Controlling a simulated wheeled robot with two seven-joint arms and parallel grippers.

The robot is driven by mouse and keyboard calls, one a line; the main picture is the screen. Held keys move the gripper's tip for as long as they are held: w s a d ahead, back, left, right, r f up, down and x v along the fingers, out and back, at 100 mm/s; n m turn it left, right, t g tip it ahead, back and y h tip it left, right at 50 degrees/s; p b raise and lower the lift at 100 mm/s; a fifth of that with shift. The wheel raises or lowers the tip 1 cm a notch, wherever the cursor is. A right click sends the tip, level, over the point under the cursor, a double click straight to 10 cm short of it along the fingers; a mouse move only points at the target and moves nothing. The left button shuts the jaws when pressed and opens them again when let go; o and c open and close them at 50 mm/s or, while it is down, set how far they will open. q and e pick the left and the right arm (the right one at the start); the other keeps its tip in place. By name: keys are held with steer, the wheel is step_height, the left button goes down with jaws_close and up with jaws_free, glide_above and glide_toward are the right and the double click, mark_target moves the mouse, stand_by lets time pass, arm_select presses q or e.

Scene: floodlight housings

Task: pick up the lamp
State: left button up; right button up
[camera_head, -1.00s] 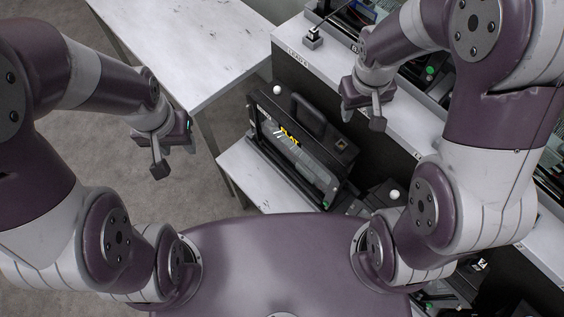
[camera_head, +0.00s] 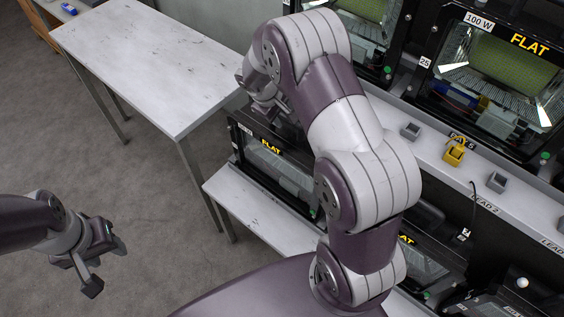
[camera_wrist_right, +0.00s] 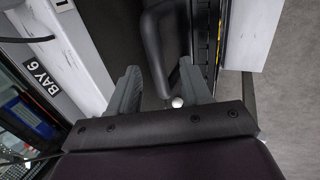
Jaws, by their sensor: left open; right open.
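The lamp, a black floodlight housing with a yellow FLAT label (camera_head: 271,148), stands upright on the low white shelf beside the white table. My right gripper (camera_head: 266,108) is just above its top, and my right arm hides part of it. In the right wrist view, the black handle of the lamp (camera_wrist_right: 160,45) runs between the two open grey fingers of my right gripper (camera_wrist_right: 160,90). Whether either finger touches it I cannot tell. My left gripper (camera_head: 106,266) is open and empty over the floor at the far left.
A white table (camera_head: 150,60) stands left of the lamp. Other floodlight housings (camera_head: 490,70) stand in bays at the back right. A white ledge (camera_head: 425,150) with small grey and yellow blocks runs along them. Another FLAT housing (camera_head: 415,262) is right of my arm.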

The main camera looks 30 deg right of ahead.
mark_target(285, 117)
steer(key=x, duration=0.3)
steer(key=shift+d, duration=0.2)
steer(key=shift+w+d+f, duration=0.2)
steer(key=shift+f, duration=0.15)
steer(key=shift+s, duration=0.1)
steer(key=shift+a+r, duration=0.15)
steer(key=c, duration=0.5)
steer(key=shift+s, duration=0.1)
jaws_close()
steer(key=shift+r, duration=0.15)
